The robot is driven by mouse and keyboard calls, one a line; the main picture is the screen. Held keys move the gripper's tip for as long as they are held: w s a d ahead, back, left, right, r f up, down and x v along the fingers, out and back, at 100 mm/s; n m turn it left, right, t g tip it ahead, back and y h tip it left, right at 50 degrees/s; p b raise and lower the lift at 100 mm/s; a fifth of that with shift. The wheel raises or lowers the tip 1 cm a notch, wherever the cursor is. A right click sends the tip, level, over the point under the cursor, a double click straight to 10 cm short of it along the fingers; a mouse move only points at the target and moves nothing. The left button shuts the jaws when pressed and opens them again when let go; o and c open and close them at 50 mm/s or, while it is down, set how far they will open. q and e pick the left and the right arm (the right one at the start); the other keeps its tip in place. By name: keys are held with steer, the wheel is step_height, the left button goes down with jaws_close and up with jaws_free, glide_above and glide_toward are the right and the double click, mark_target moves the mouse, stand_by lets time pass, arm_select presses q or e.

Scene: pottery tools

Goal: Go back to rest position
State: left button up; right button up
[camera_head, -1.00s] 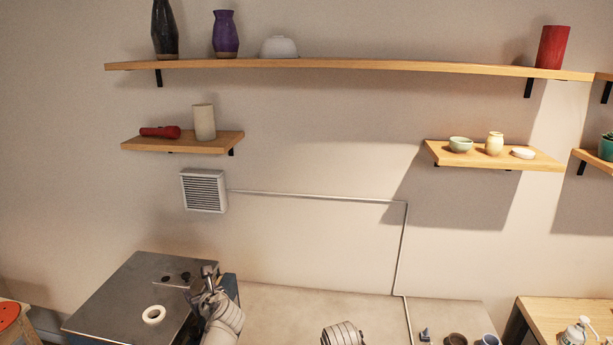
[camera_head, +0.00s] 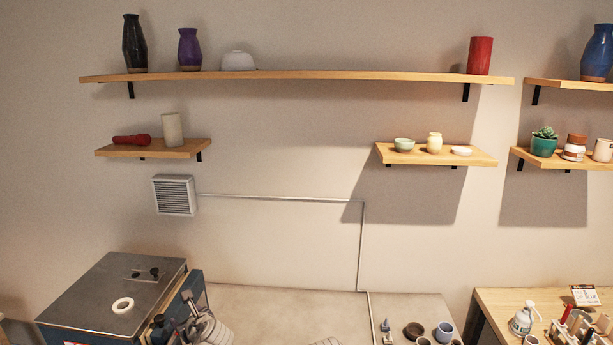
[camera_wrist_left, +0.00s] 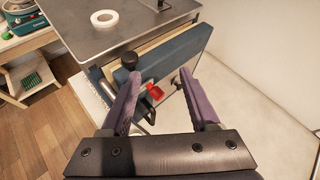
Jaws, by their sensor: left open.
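My left gripper (camera_head: 187,309) is at the lower left of the head view, beside the right side of a dark metal-topped box (camera_head: 110,292). In the left wrist view its two purple-grey fingers (camera_wrist_left: 160,98) are spread apart, with nothing held between them. The box's blue side panel (camera_wrist_left: 175,70) with a red part and a dark knob lies beyond the fingertips. A white ring (camera_head: 123,305) lies flat on the box top. My right gripper is not in view; only the top of a pale arm link shows at the bottom edge of the head view.
A pale worktop (camera_head: 270,312) is mostly clear, with small cups (camera_head: 414,330) at its right. A wooden table (camera_head: 490,298) with a pump bottle (camera_head: 523,318) stands at the right. Wall shelves (camera_head: 300,75) hold vases and bowls. A wooden stand (camera_wrist_left: 30,60) is left of the box.

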arm_select(q)
steer(key=s+d+f+n+g+h+b, duration=0.3)
steer(key=s+d+f+n+g+b, duration=0.2)
steer(key=s+d+f+n, duration=0.5)
steer(key=s+d+f+n+g+h+b, duration=0.4)
steer(key=s+d+f+n+b, duration=0.4)
steer(key=d+f+n, duration=0.4)
steer(key=s+d+f, duration=0.1)
steer(key=d+f, duration=0.2)
steer(key=f, duration=0.1)
steer(key=shift+s+d+g+b, duration=0.25)
steer(key=shift+s+g+b, duration=0.1)
steer(key=shift+g+b, duration=0.05)
